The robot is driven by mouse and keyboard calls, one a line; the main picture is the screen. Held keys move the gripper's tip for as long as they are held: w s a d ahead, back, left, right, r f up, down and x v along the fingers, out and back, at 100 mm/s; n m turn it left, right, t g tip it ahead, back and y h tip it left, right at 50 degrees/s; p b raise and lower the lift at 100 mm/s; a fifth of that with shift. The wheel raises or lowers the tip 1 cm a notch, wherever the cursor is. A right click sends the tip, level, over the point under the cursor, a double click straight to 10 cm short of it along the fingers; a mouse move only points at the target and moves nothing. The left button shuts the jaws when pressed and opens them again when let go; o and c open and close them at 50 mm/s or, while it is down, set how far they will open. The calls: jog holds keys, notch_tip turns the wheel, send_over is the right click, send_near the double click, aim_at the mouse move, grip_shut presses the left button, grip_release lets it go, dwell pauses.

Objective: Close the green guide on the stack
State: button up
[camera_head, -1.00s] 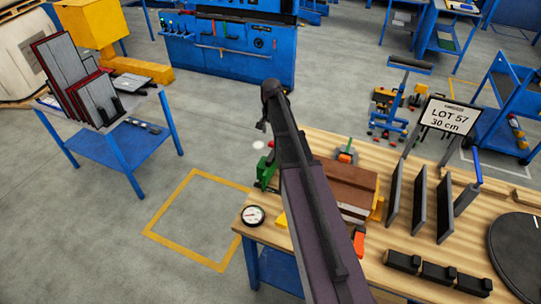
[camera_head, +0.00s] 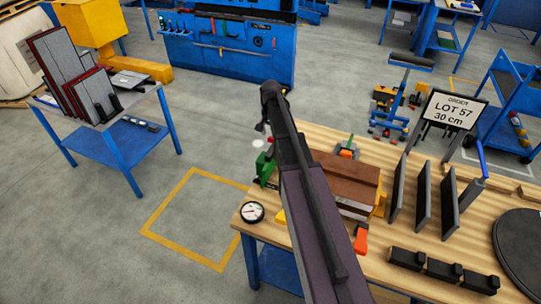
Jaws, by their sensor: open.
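The stack (camera_head: 345,176) of brown and pale layered panels lies on the wooden bench. The green guide (camera_head: 265,165) stands at the left end of the stack, by the bench's far left corner. My dark arm rises from the bottom and crosses in front of the stack's left part, hiding the space between stack and guide. My gripper does not show; the arm's visible upper end is above and near the green guide. I cannot tell the gap between guide and stack.
A round gauge (camera_head: 252,212) sits at the bench's left edge. Orange parts (camera_head: 361,238) and a yellow piece (camera_head: 380,204) flank the stack.

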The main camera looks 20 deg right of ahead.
aim_at(271, 151)
jog(key=shift+f+b, duration=4.65)
jog(key=shift+f, duration=0.25)
grip_shut()
